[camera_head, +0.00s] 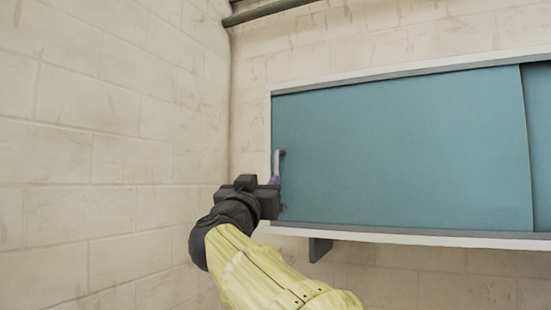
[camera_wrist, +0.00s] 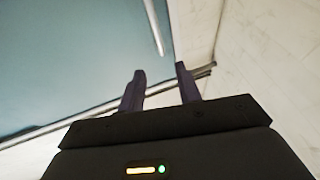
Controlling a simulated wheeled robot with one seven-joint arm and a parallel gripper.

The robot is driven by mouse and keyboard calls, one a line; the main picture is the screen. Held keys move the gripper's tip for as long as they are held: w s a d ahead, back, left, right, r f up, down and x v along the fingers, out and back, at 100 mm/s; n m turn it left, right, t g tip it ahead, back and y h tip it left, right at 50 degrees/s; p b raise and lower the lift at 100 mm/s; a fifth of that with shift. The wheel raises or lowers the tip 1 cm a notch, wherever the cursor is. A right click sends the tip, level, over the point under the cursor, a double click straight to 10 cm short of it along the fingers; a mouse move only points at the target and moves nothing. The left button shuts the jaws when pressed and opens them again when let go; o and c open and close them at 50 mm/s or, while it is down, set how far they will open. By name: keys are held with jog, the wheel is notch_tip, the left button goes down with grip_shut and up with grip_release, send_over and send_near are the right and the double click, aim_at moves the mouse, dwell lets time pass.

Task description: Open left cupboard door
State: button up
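The left cupboard door (camera_head: 400,150) is a flat teal panel, and it sits shut in the white-framed wall cupboard. Its pale vertical handle (camera_head: 278,160) is near the door's left edge. In the wrist view the handle (camera_wrist: 154,28) is a light bar ahead of my fingertips. My gripper (camera_head: 275,180) is at the lower end of the handle, at the door's left edge. In the wrist view my gripper (camera_wrist: 159,69) has its two dark purple fingers apart, with nothing visible between them. Contact with the handle cannot be told.
A second teal panel (camera_head: 540,140) stands at the right, its edge meeting the left door. A pale block wall (camera_head: 100,150) stands close on the left of the cupboard. A grey bracket (camera_head: 319,248) hangs below the frame. The space in front of the door is clear.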

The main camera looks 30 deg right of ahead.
aim_at(276, 163)
jog(key=p+x, duration=0.5)
jog(key=x, duration=0.8)
jog(key=shift+r+p, duration=0.1)
jog(key=shift+p, duration=0.25)
jog(key=shift+w+d, duration=0.15)
grip_shut()
